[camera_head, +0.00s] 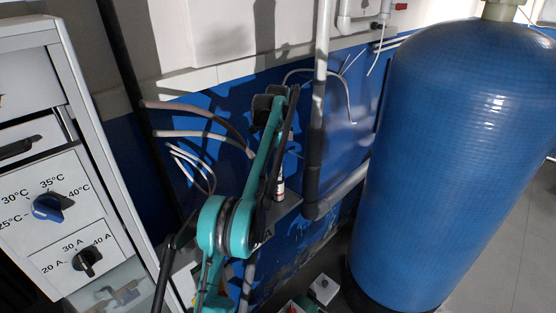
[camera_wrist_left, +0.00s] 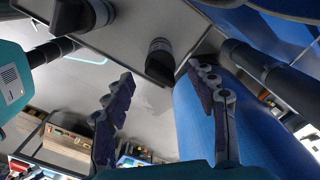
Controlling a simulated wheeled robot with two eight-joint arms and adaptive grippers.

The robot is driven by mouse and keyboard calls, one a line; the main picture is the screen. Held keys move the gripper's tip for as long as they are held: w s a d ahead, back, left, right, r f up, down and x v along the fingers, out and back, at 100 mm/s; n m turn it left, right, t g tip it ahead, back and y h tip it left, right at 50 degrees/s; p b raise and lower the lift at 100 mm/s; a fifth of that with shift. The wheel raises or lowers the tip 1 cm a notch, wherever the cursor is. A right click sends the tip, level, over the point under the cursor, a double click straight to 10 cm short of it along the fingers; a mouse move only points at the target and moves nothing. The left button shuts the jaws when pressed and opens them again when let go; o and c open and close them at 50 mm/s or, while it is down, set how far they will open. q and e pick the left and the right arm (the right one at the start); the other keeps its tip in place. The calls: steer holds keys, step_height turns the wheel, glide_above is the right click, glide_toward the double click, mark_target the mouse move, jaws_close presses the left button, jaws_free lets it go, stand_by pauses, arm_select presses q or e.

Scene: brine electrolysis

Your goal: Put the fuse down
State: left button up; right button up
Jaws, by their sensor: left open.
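A small white cylinder with a red mark, which looks like the fuse (camera_head: 279,188), stands upright on a small grey ledge (camera_head: 289,206) in the head view, partly hidden by my teal arm. In the left wrist view my left gripper (camera_wrist_left: 160,72) is open, with its two dark fingers apart. A short dark cylinder with a grey band (camera_wrist_left: 161,58) shows on a grey surface (camera_wrist_left: 125,32), near and between the fingertips. I cannot tell if it is the fuse or if a finger touches it. The gripper's fingers are not clear in the head view.
A grey cabinet with a blue temperature knob (camera_head: 47,207) and a black current knob (camera_head: 87,262) stands at the left. A large blue tank (camera_head: 450,150) stands at the right. A vertical pipe (camera_head: 318,110) and loose hoses (camera_head: 195,135) are close to my arm.

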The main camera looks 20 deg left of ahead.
arm_select(q)
step_height(320, 180, up, 3)
steer(key=shift+r+p, duration=0.15)
steer(key=shift+p, duration=0.2)
steer(key=shift+d+r, duration=0.15)
steer(key=shift+r, duration=0.1)
steer(key=s+d+r+n+t, duration=0.2)
steer(key=s+d+n, duration=0.1)
steer(key=s+d, duration=0.3)
steer(key=s+d+r+n+t, duration=0.2)
steer(key=s+d+r+n, duration=0.15)
steer(key=s, duration=0.55)
steer(key=s+d+f+n+t, duration=0.1)
steer(key=s+d+f+n, duration=0.2)
steer(key=s+f, duration=0.5)
steer(key=s+d+f+n+t, duration=0.2)
steer(key=s+f, duration=0.6)
steer(key=s, duration=0.4)
steer(key=shift+d+n, duration=0.65)
steer(key=shift+f, duration=0.1)
